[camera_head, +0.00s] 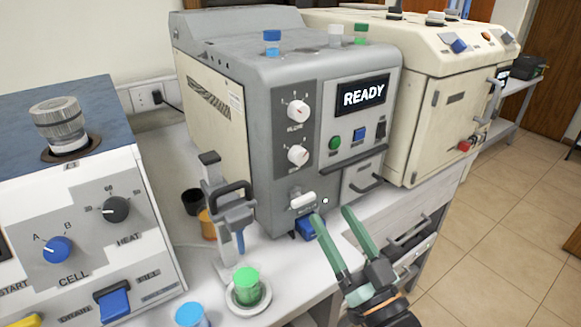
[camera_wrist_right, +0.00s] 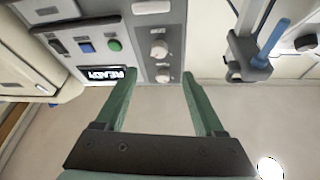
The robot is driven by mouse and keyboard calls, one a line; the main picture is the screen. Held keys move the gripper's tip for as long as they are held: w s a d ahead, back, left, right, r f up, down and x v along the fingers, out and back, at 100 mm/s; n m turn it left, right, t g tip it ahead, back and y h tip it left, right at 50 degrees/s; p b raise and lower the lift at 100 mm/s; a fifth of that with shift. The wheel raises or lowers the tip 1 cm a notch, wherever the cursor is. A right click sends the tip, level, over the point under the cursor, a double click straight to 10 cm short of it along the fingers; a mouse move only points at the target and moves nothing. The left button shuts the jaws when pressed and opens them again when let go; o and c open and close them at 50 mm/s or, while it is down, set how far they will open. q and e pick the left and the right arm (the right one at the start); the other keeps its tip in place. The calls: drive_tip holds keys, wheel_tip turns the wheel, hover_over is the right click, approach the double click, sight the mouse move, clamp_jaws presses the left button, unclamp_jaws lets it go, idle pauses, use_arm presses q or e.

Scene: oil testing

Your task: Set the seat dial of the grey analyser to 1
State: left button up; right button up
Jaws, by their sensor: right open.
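The grey analyser (camera_head: 225,65) stands in the middle of the bench, its display reading READY. Its front has an upper white dial (camera_head: 298,110) and a lower white dial (camera_head: 298,155). Their labels are too small to read, so I cannot tell which is the seat dial. In the right wrist view the panel is inverted, with the lower dial (camera_wrist_right: 159,50) above the upper dial (camera_wrist_right: 162,77). My right gripper (camera_head: 331,216) is open and empty, in front of and below the dials, touching neither. Its green fingers (camera_wrist_right: 159,76) frame the upper dial in the wrist view. My left gripper is out of view.
A white lever (camera_head: 303,201) sits below the dials. A blue-topped machine (camera_head: 85,205) stands left, a cream machine (camera_head: 445,105) right. Small capped vials stand on the analyser.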

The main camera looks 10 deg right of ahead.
sight(301, 161)
drive_tip(key=p+x, duration=0.2)
drive_tip(key=x, duration=1)
drive_tip(key=shift+w, duration=0.15)
drive_tip(key=shift+c, duration=0.4)
clamp_jaws()
